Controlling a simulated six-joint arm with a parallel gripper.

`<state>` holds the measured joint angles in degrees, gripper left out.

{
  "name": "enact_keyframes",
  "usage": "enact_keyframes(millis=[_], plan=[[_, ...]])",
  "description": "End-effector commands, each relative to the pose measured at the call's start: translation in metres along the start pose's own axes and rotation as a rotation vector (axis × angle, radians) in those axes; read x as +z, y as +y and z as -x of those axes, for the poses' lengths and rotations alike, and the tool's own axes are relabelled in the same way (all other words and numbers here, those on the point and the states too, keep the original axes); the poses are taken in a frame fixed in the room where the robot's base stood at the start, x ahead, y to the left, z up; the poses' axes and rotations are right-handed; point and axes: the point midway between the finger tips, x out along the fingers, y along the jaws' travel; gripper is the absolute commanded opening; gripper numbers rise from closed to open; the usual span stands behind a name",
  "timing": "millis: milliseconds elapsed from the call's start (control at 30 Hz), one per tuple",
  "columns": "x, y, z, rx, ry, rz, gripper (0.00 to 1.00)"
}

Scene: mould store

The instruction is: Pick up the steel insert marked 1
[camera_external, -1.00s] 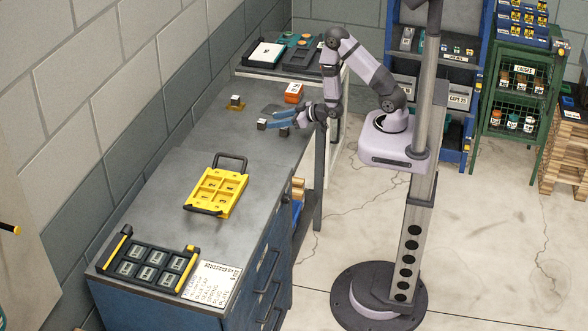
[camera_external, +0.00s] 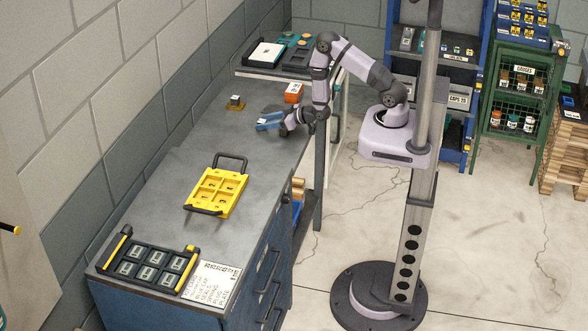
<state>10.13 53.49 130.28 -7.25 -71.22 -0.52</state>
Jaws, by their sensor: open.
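A small steel-grey block (camera_external: 236,100) with a pale top stands on a brownish pad towards the back left of the bench. Its marking is too small to read. I cannot tell which block bears the 1.
An orange box (camera_external: 293,93) stands just behind my gripper. A yellow tray with compartments (camera_external: 231,207) and a handle lies mid-bench. A black rack (camera_external: 113,246) and a printed sheet (camera_external: 208,284) are at the near end. The bench between my gripper and the yellow tray is clear.

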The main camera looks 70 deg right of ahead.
Motion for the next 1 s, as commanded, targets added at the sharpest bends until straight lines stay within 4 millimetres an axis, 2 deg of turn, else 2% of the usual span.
enact_keyframes(millis=[67,200,267,767,1000], plan=[[0.0,0.0,0.0,0.0,0.0,0.0,0.47],[0.0,0.0,0.0,0.0,0.0,0.0,0.13],[0.0,0.0,0.0,0.0,0.0,0.0,0.0],[-0.006,0.0,0.002,0.0,0.005,0.0,0.0],[-0.022,0.0,0.008,0.001,0.007,0.0,0.0]])
